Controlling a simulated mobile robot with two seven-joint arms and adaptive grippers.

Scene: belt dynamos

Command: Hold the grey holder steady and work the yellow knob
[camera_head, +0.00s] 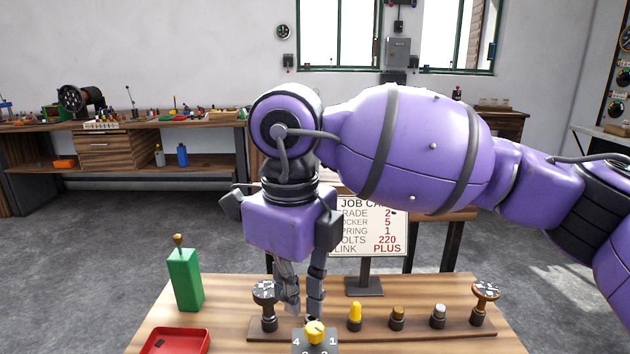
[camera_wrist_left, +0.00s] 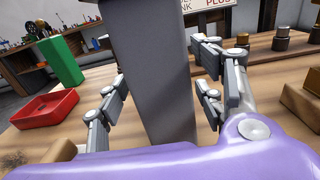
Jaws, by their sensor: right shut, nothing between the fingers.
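The grey holder (camera_head: 303,350) is at the bottom edge of the head view, its top marked with numbers. The yellow knob (camera_head: 315,332) sits on it. My right gripper (camera_head: 302,312) points down at the knob from above; it is shut and empty, its tips close to the knob, and contact is unclear. In the left wrist view a grey post (camera_wrist_left: 155,60), apparently the holder's body, stands between the fingers of my left gripper (camera_wrist_left: 158,75). The fingers lie along both its sides, but I cannot tell whether they press on it. The knob is outside that view.
A wooden strip (camera_head: 375,328) behind the holder carries several pegs and knobs. A green bottle-like block (camera_head: 186,280) and a red tray (camera_head: 178,341) are at the left. A job card sign (camera_head: 368,228) stands behind, partly hidden by my right arm.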

